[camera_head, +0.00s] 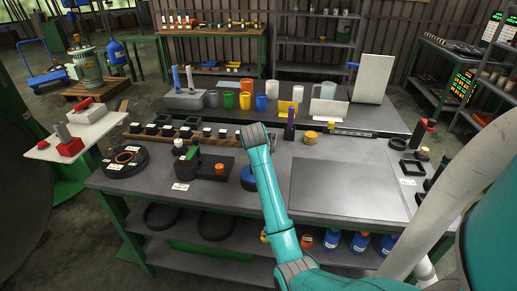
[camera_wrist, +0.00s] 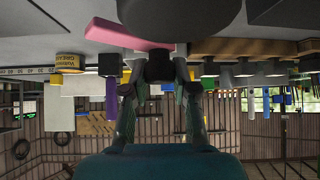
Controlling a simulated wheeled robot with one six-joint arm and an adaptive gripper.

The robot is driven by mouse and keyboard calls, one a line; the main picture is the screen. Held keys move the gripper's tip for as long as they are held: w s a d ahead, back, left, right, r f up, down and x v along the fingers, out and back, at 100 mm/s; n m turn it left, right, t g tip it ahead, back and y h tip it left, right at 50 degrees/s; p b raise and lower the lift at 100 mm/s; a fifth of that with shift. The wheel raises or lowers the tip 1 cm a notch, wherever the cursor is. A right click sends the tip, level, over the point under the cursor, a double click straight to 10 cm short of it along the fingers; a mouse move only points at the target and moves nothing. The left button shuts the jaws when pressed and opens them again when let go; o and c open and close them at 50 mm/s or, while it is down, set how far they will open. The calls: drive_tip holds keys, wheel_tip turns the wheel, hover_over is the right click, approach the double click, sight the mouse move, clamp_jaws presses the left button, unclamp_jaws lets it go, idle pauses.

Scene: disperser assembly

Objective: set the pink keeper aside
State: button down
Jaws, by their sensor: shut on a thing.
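The pink keeper (camera_wrist: 122,36) is a flat bar in the upper part of the upside-down wrist view, at my fingertips. My gripper (camera_wrist: 160,68) is shut on it. A dark rounded body (camera_wrist: 180,15) covers the keeper's right end, so its full shape is hidden. In the head view my teal arm reaches over the middle of the workbench (camera_head: 345,195). My gripper and the keeper are hidden behind the arm there.
A dark blue round part (camera_head: 248,178) sits left of my arm. Black parts (camera_head: 215,165) lie to the left. The bench's right-hand mat (camera_head: 348,190) is clear.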

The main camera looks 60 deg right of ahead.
drive_tip(key=n+t+y, duration=0.2)
drive_tip(key=n, duration=0.2)
drive_tip(key=shift+t, duration=0.3)
drive_tip(key=shift+n+t+y, duration=0.7)
drive_tip(key=shift+n+y, duration=0.5)
drive_tip(key=shift+n, duration=0.6)
drive_tip(key=shift+w+a+n, duration=0.1)
drive_tip(key=shift+n, duration=0.2)
drive_tip(key=c, duration=0.9)
unclamp_jaws()
drive_tip(key=v, duration=1.2)
